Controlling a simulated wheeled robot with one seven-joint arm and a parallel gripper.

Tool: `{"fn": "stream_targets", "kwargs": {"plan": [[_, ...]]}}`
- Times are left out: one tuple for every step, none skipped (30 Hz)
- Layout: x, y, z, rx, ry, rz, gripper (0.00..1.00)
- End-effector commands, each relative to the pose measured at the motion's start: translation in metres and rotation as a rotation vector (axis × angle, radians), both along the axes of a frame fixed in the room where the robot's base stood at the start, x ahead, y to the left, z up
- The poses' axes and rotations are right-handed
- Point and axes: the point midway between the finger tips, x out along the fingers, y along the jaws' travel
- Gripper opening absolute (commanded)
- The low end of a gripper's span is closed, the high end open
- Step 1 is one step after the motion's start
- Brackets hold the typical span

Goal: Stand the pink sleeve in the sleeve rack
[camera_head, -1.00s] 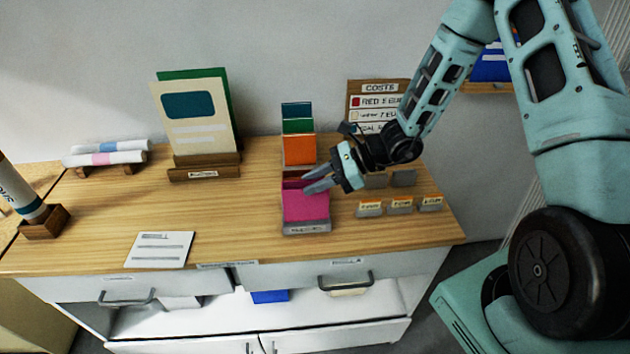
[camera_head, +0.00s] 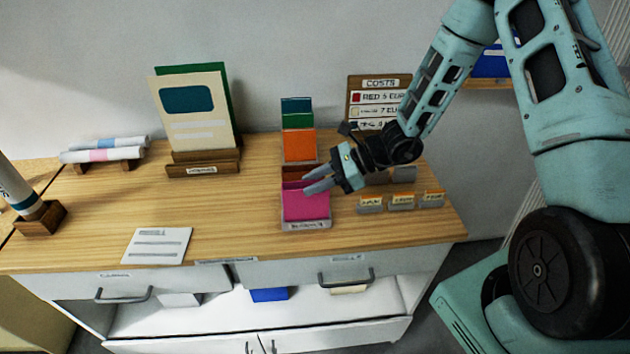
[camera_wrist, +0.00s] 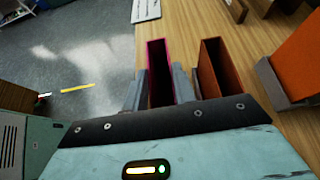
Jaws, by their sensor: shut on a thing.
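The pink sleeve (camera_head: 305,204) stands upright near the table's front edge, its lower edge at a pale labelled holder (camera_head: 306,226). My gripper (camera_head: 318,183) is shut on the sleeve's upper part. In the wrist view the sleeve (camera_wrist: 158,72) is an open-topped, hollow pocket between my two fingers (camera_wrist: 159,88). A red-brown sleeve (camera_wrist: 222,68) stands just behind it, apart from my fingers. An orange sleeve (camera_head: 299,147) stands farther back in a holder, with green and blue ones behind it. Whether the pink sleeve's bottom is fully seated is hidden.
Small tagged holders (camera_head: 401,201) stand close to the right of my gripper. A costs board (camera_head: 378,100) stands behind. A paper sheet (camera_head: 158,246) lies at the front left, and a card stand (camera_head: 203,170) is at the back. The table between them is clear.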

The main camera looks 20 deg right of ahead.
Motion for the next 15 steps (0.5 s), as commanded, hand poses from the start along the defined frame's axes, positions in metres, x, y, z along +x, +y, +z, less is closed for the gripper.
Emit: {"fn": "stream_targets", "kwargs": {"plan": [[0.0, 0.0, 0.001, 0.0, 0.0, 0.0, 0.0], [0.0, 0.0, 0.001, 0.0, 0.0, 0.0, 0.0], [0.0, 0.0, 0.001, 0.0, 0.0, 0.0, 0.0], [0.0, 0.0, 0.001, 0.0, 0.0, 0.0, 0.0], [0.0, 0.0, 0.0, 0.0, 0.0, 0.0, 0.0], [0.0, 0.0, 0.0, 0.0, 0.0, 0.0, 0.0], [0.0, 0.0, 0.0, 0.001, 0.0, 0.0, 0.0], [0.0, 0.0, -0.001, 0.0, 0.0, 0.0, 0.0], [0.0, 0.0, -0.002, 0.0, 0.0, 0.0, 0.0], [0.0, 0.0, -0.003, 0.0, 0.0, 0.0, 0.0], [0.0, 0.0, -0.004, 0.0, 0.0, 0.0, 0.0], [0.0, 0.0, -0.006, 0.0, 0.0, 0.0, 0.0], [0.0, 0.0, -0.007, 0.0, 0.0, 0.0, 0.0], [0.0, 0.0, -0.008, 0.0, 0.0, 0.0, 0.0], [0.0, 0.0, -0.01, 0.0, 0.0, 0.0, 0.0]]}}
